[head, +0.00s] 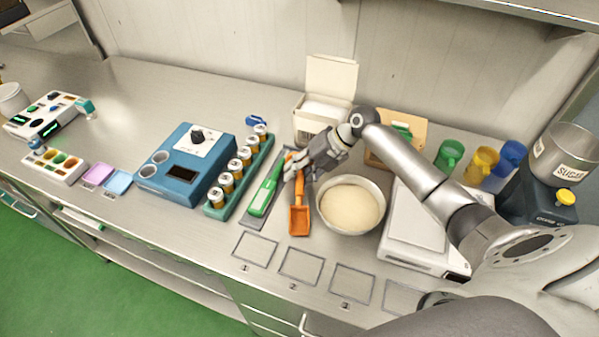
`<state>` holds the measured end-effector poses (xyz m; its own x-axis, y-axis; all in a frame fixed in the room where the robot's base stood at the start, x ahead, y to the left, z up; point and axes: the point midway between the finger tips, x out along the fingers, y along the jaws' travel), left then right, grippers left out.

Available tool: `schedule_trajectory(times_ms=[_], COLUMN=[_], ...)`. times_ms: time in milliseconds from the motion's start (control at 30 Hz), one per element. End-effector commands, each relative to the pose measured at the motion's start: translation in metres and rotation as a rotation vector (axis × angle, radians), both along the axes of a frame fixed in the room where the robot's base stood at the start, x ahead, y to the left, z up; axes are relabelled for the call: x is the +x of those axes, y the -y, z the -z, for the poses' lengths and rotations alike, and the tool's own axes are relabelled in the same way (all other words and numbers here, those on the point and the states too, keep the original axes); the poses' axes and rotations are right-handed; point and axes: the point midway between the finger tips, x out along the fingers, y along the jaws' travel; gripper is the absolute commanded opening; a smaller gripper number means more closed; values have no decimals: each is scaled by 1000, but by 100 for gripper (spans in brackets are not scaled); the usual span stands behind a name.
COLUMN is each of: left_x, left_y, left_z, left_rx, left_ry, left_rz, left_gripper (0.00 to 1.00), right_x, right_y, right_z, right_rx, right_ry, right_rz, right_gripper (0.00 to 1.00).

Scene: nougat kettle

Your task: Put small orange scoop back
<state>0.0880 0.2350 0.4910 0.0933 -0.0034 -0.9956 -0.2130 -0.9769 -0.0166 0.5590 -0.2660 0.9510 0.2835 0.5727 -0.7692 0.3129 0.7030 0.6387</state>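The small orange scoop (299,219) lies on the steel counter, left of a bowl of pale powder (350,204). Its handle points toward the back wall. My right gripper (300,176) is over the handle, with its fingers apart on either side of it. Part of the handle is hidden by the gripper, and I cannot tell whether the fingers touch it. A green scoop (264,190) lies on a dark grey mat (257,218) just to the left. My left gripper is not in view.
A green rack (217,211) of jars and a blue device (182,175) stand left. A white open box (317,110) is behind the gripper. A white scale (420,235) and coloured jugs (480,165) are right. Outlined squares (302,263) at the front are empty.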

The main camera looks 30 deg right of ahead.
Motion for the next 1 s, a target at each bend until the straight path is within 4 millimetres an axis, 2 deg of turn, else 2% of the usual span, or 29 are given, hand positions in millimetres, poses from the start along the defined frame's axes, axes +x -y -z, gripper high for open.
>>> schedule_trajectory(times_ms=[300, 467, 500, 800, 1000], left_x=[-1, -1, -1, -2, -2], left_y=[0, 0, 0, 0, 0], left_z=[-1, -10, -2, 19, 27], left_rx=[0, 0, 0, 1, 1], left_ry=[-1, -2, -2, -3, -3], left_rz=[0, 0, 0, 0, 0], left_gripper=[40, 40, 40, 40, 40], right_x=[0, 0, -1, -21, -30], right_y=[0, 0, 6, 44, 62], right_z=[-1, -8, -9, -59, -85], right_rx=[1, 1, -2, -3, -2], right_ry=[0, 0, 2, 2, 1], right_rz=[0, 1, 1, 0, 1], right_gripper=[42, 42, 42, 42, 42])
